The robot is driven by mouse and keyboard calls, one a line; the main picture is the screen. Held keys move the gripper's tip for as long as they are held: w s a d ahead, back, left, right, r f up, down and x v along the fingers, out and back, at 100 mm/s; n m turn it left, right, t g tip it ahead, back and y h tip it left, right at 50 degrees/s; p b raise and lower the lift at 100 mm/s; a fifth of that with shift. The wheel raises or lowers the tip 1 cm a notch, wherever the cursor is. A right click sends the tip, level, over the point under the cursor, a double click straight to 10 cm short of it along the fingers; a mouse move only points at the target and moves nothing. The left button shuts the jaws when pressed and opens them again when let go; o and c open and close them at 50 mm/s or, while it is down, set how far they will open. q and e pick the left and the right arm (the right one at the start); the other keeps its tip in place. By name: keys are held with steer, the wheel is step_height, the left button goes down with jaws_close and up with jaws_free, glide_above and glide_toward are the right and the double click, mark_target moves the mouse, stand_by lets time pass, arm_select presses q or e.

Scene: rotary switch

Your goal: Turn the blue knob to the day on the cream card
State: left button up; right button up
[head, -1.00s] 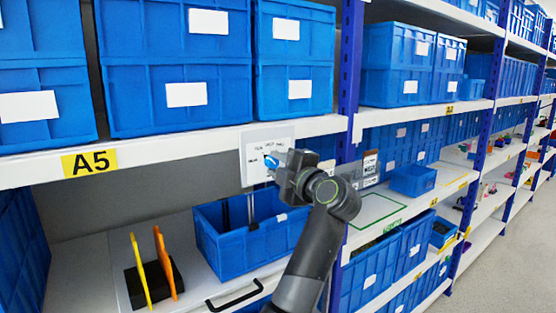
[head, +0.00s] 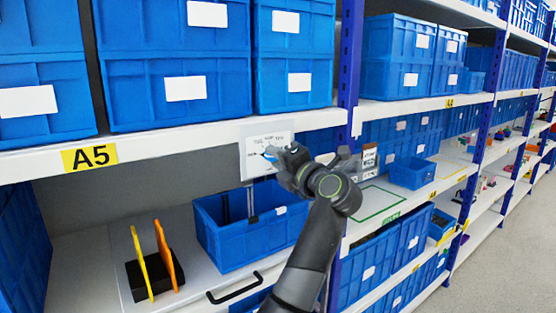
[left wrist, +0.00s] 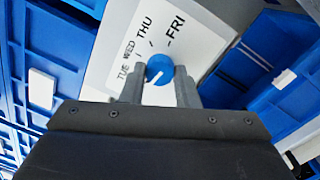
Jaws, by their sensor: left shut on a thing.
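The blue knob (left wrist: 159,68) sits on a white dial plate (left wrist: 105,75), which also shows in the head view (head: 253,150) on the shelf edge. The left wrist view shows TUE, WED, THU and FRI printed around the knob. A white line on the knob points toward the lower left in that view. My left gripper (left wrist: 159,80) is shut on the knob, one finger on each side; in the head view it reaches the plate from the right (head: 277,160). The lower part of the plate is hidden by my gripper. I cannot make out a cream card. My right gripper is not in view.
An open blue bin (head: 225,240) stands below the plate. A black holder with yellow and orange upright pieces (head: 162,270) is at the left. A blue shelf post (head: 349,60) and small printed cards (head: 369,158) are right of the plate. Blue crates fill the shelf above.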

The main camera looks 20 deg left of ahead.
arm_select(q)
steer(key=shift+f, duration=0.1)
stand_by(0.3)
steer(key=o, duration=1)
steer(key=shift+s+d, duration=0.1)
steer(key=shift+b+v, duration=8.15)
steer(key=shift+v, duration=0.45)
